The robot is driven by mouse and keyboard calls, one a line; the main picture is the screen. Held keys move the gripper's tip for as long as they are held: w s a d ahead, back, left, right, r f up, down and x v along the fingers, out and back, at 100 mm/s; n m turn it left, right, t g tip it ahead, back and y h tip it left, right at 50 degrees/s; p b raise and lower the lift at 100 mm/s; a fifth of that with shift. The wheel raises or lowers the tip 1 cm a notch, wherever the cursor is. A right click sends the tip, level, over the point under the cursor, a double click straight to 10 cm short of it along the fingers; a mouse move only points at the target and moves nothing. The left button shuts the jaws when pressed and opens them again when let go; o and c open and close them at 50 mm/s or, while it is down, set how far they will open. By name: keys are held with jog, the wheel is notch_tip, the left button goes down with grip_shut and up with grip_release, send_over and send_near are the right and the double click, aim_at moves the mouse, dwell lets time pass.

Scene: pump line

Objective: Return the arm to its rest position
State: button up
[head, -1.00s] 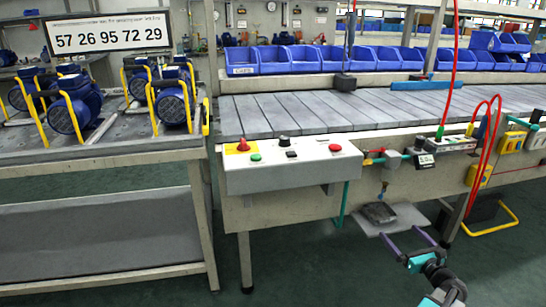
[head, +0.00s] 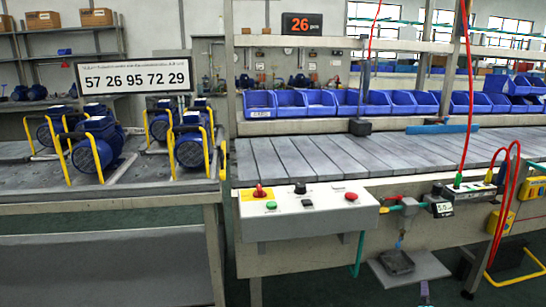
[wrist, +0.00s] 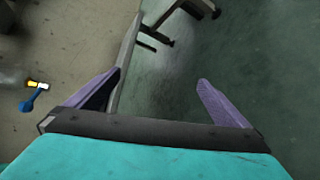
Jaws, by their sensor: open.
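My gripper (wrist: 158,92) shows in the wrist view with its two purple fingers spread wide apart and nothing between them. Behind the fingers are the dark green floor and a pale panel of the line at the left.
The control box (head: 308,212) with a red-and-yellow switch and buttons juts from the slatted conveyor (head: 300,158). Blue bins (head: 320,104) line the shelf behind. Pumps (head: 94,145) stand on the left bench. A red hose (head: 502,200) hangs at right. Open floor shows below.

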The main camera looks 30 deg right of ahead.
jog(key=w+a+f+m+g+y+p, duration=0.25)
jog(key=a+p, duration=0.25)
jog(key=a, duration=0.6)
jog(key=w+a+f+m+g+y+p, duration=0.1)
jog(key=w+a+f+m+y+p, duration=0.3)
jog(key=a, duration=0.7)
jog(key=w+a+f+m+g+y+p, duration=0.15)
jog(key=w+a+p, duration=0.35)
jog(key=a, duration=0.6)
jog(key=s+a+r+m+g+y+p, duration=0.1)
jog(key=s+a+r+g+p, duration=0.1)
jog(key=a, duration=0.8)
jog(key=s+a+r+g+y+p, duration=0.1)
jog(key=s+a+r+g+p, duration=0.2)
jog(key=s+a+p, duration=0.4)
jog(key=s+a+r+m+g+y+p, duration=0.1)
jog(key=s+a+p, duration=0.4)
jog(key=a, duration=0.9)
jog(key=s+r+g+y, duration=0.1)
jog(key=s+g, duration=0.1)
jog(key=s, duration=0.1)
jog(key=shift+s+a+r+m+g, duration=0.2)
jog(key=shift+a+r+m+g, duration=0.05)
jog(key=shift+a+m+g, duration=0.05)
